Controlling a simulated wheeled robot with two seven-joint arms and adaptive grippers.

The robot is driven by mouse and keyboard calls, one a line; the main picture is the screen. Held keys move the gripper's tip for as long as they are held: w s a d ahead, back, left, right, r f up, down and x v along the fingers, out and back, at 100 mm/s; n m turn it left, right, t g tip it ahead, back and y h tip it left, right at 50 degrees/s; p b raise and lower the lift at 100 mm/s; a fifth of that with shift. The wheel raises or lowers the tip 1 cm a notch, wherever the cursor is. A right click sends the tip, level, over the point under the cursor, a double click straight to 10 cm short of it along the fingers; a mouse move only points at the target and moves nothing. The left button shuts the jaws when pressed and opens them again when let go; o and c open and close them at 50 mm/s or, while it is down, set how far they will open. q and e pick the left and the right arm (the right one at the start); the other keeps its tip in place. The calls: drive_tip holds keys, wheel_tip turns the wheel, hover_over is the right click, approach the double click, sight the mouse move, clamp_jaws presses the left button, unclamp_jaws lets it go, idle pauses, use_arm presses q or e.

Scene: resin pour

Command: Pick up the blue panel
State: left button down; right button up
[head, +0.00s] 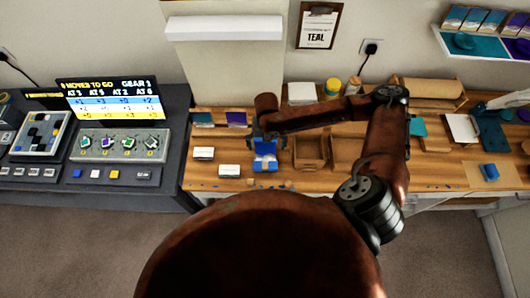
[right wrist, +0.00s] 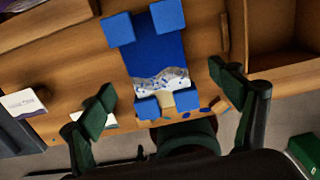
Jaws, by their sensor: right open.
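The blue panel lies on the wooden workbench in the head view (head: 265,163), partly hidden by my right arm above it. In the right wrist view the blue panel (right wrist: 157,50) has blue blocks at its corners and a pale, blue-speckled patch at its near end. My right gripper (right wrist: 164,98) is open, with one finger to each side of the panel's near end and visible gaps between. Nothing is held. In the head view the right gripper (head: 263,138) is small and dark over the panel's far part. My left gripper is not in view.
White labelled boxes (head: 204,153) stand left of the panel. A wooden open bin (head: 309,152) stands close on its right. Small blue and brown bits lie at the bench's front edge. A dark console with a screen (head: 112,99) is at left.

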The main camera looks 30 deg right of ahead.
sight(266, 152)
drive_tip(key=shift+w+a+f, duration=0.15)
drive_tip(key=shift+f, duration=2.2)
drive_tip(key=c, duration=1.2)
drive_tip(key=shift+o, duration=0.2)
drive_tip(key=shift+r, duration=0.1)
